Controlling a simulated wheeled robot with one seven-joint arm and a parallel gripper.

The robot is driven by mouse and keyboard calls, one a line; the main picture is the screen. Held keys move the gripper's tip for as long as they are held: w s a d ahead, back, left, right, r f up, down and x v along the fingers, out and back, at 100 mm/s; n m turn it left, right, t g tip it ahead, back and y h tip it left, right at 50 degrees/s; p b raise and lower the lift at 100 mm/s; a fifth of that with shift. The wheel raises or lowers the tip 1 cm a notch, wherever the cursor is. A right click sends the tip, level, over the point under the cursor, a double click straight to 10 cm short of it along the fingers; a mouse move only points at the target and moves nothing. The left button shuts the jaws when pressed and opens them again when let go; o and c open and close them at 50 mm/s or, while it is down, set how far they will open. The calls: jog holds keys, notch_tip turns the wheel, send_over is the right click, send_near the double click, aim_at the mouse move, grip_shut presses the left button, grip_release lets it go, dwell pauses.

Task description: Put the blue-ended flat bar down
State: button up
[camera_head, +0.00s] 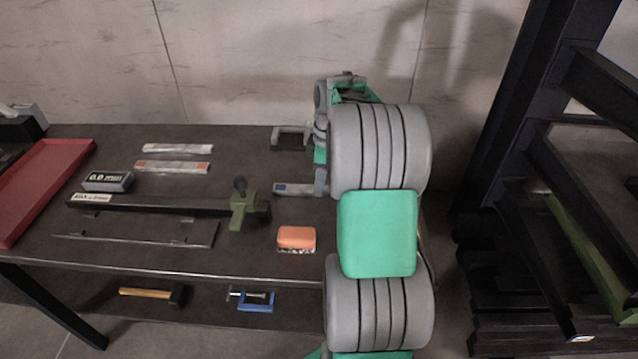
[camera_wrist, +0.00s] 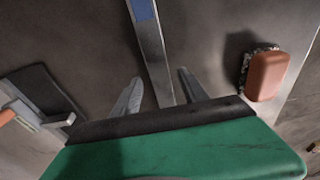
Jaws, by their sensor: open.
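The blue-ended flat bar (camera_head: 296,189) lies on the dark table, its blue end pointing left in the head view. In the wrist view the grey bar (camera_wrist: 155,55) runs up between my fingers, with its blue patch at the top edge. My gripper (camera_wrist: 160,76) is open, one finger on each side of the bar, with gaps visible. In the head view my gripper (camera_head: 321,178) is at the bar's right end, which my arm partly hides. The bar appears to rest on the tabletop; exact contact is hard to tell.
An orange-backed brush (camera_head: 296,238) lies nearby, and a grey clamp-like piece (camera_head: 291,136) lies behind. Two other flat bars (camera_head: 178,148) (camera_head: 172,167), a long tool with a green slider (camera_head: 243,207) and a red tray (camera_head: 45,185) lie left. A black rack (camera_head: 510,120) stands right.

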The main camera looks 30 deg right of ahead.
notch_tip(320, 180, up, 10)
jog(key=d+p, duration=0.1)
jog(key=s+a+r+m, duration=0.1)
jog(key=s+a+m, duration=0.1)
jog(key=a, duration=0.5)
jog(key=s+a+m, duration=0.3)
jog(key=s+a, duration=0.1)
jog(key=a, duration=0.7)
jog(key=s+a+f+m+t, duration=0.1)
jog(key=s+a+f+m, duration=0.1)
jog(key=s, duration=0.3)
jog(key=s+a+f+m+h, duration=0.1)
jog(key=s+a+f+m, duration=0.2)
jog(key=s+a+f, duration=0.1)
jog(key=shift+s+a+f+t, duration=0.4)
jog(key=shift+s+f, duration=0.35)
jog(key=shift+s, duration=0.4)
